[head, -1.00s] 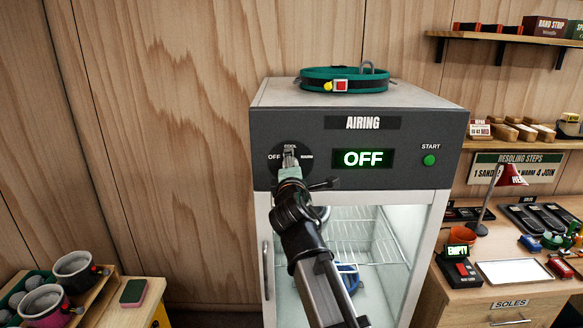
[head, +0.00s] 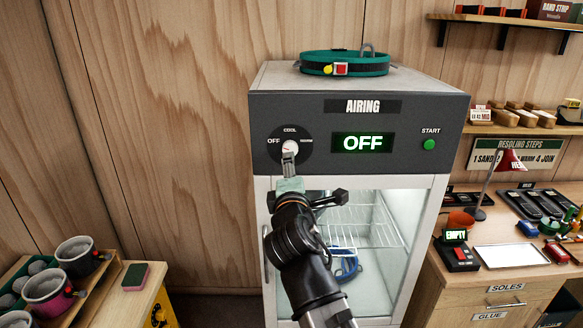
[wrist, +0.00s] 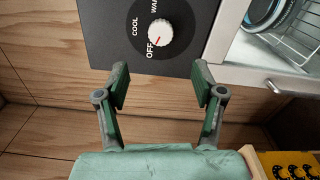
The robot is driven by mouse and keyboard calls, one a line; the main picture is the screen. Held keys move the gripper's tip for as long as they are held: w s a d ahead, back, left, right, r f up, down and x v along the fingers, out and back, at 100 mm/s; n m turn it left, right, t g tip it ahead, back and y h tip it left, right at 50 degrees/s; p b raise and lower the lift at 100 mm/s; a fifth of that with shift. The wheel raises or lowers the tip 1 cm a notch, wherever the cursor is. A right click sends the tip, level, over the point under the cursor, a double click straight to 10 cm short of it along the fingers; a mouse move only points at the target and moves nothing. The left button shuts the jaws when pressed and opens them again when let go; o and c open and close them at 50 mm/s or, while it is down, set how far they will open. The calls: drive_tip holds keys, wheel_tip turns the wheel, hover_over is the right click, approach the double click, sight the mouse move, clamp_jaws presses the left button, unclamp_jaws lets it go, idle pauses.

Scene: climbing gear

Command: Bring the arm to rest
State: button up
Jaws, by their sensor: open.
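My gripper (head: 289,160) is in front of the airing cabinet (head: 262,222), just below its mode dial (head: 290,147). In the wrist view my gripper (wrist: 160,92) is open and empty, its green-padded fingers apart. The white dial (wrist: 159,34) lies beyond the fingertips, apart from them, with its red mark toward OFF. The cabinet display (head: 363,142) reads OFF in green. The green start button (head: 429,144) is at the panel's right. My arm covers part of the glass door.
A green harness belt (head: 344,62) lies on the cabinet top. A bench (head: 500,283) with tools stands close on the right. At lower left are several cups (head: 77,254) in a rack and a sponge (head: 135,276). The wall side left of the cabinet is clear.

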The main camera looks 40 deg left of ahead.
idle(0.4)
